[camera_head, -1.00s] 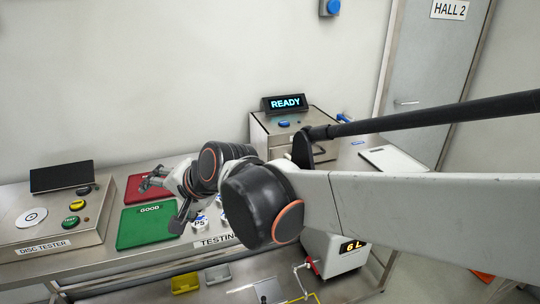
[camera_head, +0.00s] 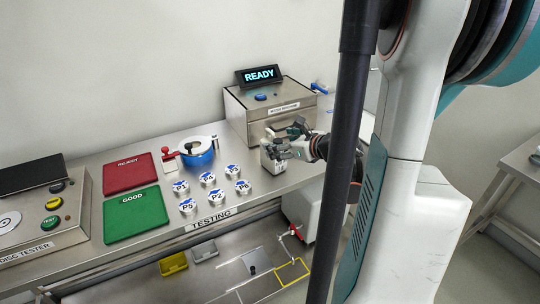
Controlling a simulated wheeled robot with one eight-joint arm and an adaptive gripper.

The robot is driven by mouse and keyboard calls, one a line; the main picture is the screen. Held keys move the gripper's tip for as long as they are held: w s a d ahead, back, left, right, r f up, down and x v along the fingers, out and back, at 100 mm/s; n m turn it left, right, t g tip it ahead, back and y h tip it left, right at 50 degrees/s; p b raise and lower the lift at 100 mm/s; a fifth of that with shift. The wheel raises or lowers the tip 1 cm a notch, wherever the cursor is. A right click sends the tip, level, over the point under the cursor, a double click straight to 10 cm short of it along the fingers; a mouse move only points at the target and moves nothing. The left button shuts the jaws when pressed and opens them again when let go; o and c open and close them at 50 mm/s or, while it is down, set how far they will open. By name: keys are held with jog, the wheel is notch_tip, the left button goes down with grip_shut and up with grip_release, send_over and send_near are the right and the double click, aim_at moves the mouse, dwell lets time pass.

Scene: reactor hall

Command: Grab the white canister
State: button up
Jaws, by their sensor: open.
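A small white canister-like object (camera_head: 272,163) stands on the steel bench in front of the boxy machine, below the READY display. My gripper (camera_head: 284,142) reaches in from the right, with its fingers open at the top of this object. The fingers overlap it in the picture, and I cannot tell whether they touch it. Several short white pots with blue tops, marked P2, P4, P5, P6 and others, stand in the middle of the bench, such as P5 (camera_head: 187,207) and P6 (camera_head: 242,188). They are apart from my gripper.
A red REJECT mat (camera_head: 130,172) and green GOOD mat (camera_head: 136,214) lie left. The READY machine (camera_head: 262,103) is behind my gripper. A white unit (camera_head: 300,212) stands below the bench edge.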

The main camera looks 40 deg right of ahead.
aim_at(273, 141)
jog(key=s+d+m, duration=0.2)
jog(key=s, duration=0.2)
jog(key=shift+h, duration=0.4)
jog(key=shift+s+d+f+b+x, duration=0.15)
jog(key=shift+b+x, duration=0.6)
jog(key=shift+x, duration=1.65)
jog(key=shift+d+f+b+x, duration=0.2)
jog(key=shift+b+x, duration=0.55)
jog(key=shift+x, duration=1.65)
jog(key=shift+s+d+f+b+x, duration=0.15)
jog(key=shift+b+x, duration=0.6)
jog(key=shift+x, duration=1.6)
jog(key=shift+r, duration=0.15)
jog(key=shift+c, duration=0.2)
jog(key=c, duration=1.4)
jog(key=shift+r, duration=0.1)
jog(key=shift+c, duration=0.2)
